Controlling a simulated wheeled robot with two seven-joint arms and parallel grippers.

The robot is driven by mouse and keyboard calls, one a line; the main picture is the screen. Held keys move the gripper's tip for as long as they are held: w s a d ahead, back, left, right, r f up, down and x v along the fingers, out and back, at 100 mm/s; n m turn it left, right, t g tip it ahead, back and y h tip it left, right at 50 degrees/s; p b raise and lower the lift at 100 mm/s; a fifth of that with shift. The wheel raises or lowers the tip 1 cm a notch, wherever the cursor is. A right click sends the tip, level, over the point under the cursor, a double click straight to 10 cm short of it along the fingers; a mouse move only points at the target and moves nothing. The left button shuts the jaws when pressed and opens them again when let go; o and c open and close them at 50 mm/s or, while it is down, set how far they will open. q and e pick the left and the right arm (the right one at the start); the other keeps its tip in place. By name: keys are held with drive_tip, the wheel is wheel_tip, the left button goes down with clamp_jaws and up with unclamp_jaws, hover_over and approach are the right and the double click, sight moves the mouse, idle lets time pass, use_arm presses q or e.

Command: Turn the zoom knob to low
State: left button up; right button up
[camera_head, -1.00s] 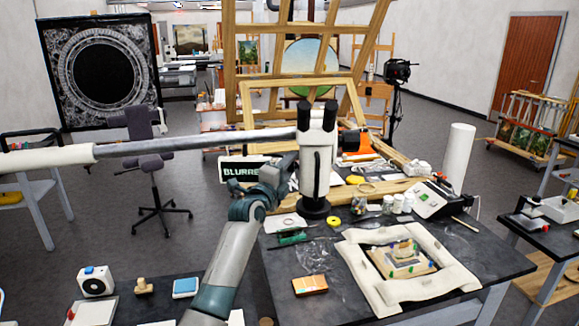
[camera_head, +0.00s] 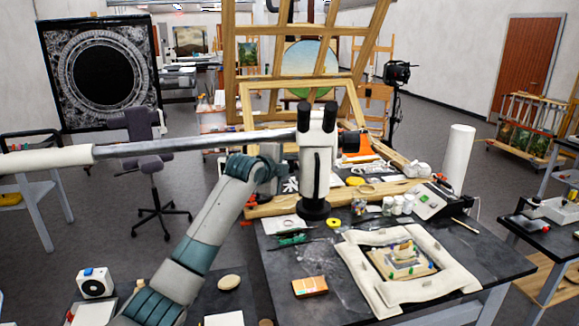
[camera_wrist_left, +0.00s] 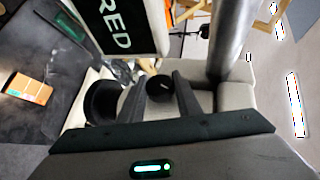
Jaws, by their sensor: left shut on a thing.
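In the head view, my left gripper (camera_head: 284,168) is at the microscope's left side, and the knob is hidden there. The setting is too small to read. My right gripper is not in view.
A grey boom (camera_head: 200,145) runs from the left to the microscope. A black sign (camera_wrist_left: 118,28) reading "RED" is close by in the wrist view. The dark table (camera_head: 500,255) holds a padded frame (camera_head: 360,270), jars and an orange box (camera_head: 310,287).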

use_arm(q)
drive_tip(key=shift+f, duration=0.1)
drive_tip(key=o, duration=0.8)
drive_tip(key=shift+s, duration=0.1)
drive_tip(key=shift+b+v, duration=3.95)
drive_tip(key=shift+v, duration=4.7)
